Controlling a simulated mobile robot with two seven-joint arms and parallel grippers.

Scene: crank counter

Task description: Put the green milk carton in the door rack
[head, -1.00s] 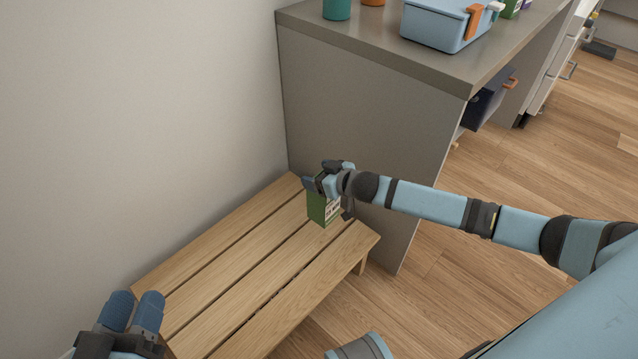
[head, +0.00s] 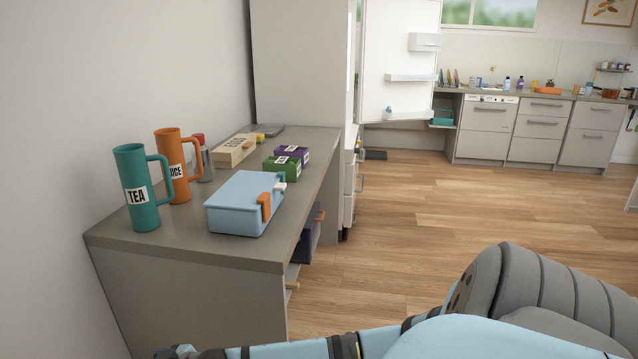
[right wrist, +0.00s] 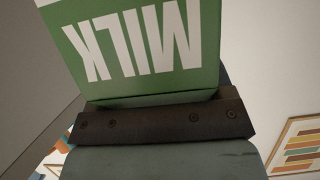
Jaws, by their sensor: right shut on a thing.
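The green milk carton (right wrist: 140,75) fills the top of the right wrist view, its white MILK lettering upside down. My right gripper (right wrist: 160,120) is shut on it. In the head view my right arm crosses the bottom edge, and the carton is not visible there. The tall fridge (head: 300,65) stands behind the counter with its white door (head: 384,45) open. The door's inner side carries a middle rack (head: 411,77), a lower rack (head: 407,116) and an upper box (head: 424,42). My left gripper is out of view.
The grey counter (head: 120,243) holds a teal TEA mug (head: 137,190), an orange JUICE mug (head: 172,165), a blue lidded box (head: 240,202) and small green and purple boxes. A dark drawer (head: 308,240) juts from its side. Wooden floor (head: 430,215) lies open to the right.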

